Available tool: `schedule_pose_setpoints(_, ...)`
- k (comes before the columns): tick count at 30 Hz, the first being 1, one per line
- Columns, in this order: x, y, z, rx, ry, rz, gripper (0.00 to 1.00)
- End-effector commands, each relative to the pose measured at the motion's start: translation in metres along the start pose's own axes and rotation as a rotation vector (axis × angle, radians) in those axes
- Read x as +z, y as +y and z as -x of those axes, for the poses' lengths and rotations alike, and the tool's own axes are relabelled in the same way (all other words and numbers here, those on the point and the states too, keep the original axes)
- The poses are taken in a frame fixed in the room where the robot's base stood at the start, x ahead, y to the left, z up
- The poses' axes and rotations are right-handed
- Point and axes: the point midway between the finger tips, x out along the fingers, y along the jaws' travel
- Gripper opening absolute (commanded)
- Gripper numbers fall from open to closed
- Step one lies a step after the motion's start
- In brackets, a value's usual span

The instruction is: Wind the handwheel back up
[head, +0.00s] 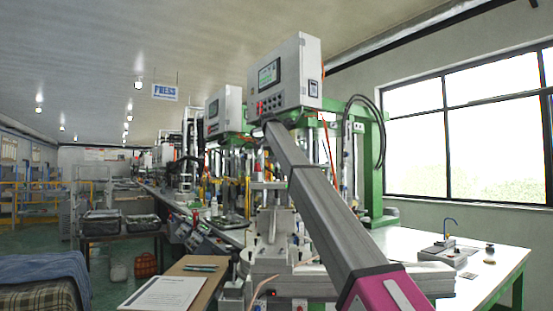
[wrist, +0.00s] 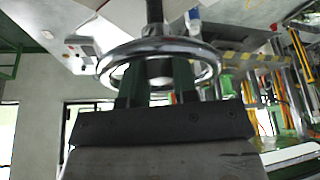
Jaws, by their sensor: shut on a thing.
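The handwheel (wrist: 150,46) is a shiny chrome ring in the upper middle of the wrist view. A dark shaft rises from its hub to the top edge of that view. My gripper (wrist: 155,76) is shut on the handwheel, with its two dark fingers reaching up to it, one left and one right of the hub. Exactly where the finger pads touch is hard to see. In the head view my own arm slants across the middle, and I cannot make out the handwheel or my gripper there.
A control box with a screen (head: 290,75) stands above the green-framed press, close to my arm. A white table (head: 410,241) with a small device (head: 447,252) is at right. A brown desk with a paper sheet (head: 164,294) is at lower left. The left aisle has open floor.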

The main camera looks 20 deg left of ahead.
Motion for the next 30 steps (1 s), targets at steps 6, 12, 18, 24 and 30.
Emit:
schedule_pose_setpoints(6, 0.0007, 0.0016, -0.0018, -0.063, -0.001, 0.152, 0.03)
schedule_pose_setpoints(12, 0.0009, 0.0013, -0.0019, -0.136, -0.001, 0.327, 0.03)
schedule_pose_setpoints(18, 0.0008, 0.0009, -0.0020, -0.209, -0.001, 0.504, 0.03)
schedule_pose_setpoints(24, 0.0003, 0.0013, -0.0021, -0.281, -0.002, 0.678, 0.03)
schedule_pose_setpoints(30, 0.0006, 0.0006, -0.0019, -0.354, -0.002, 0.854, 0.03)
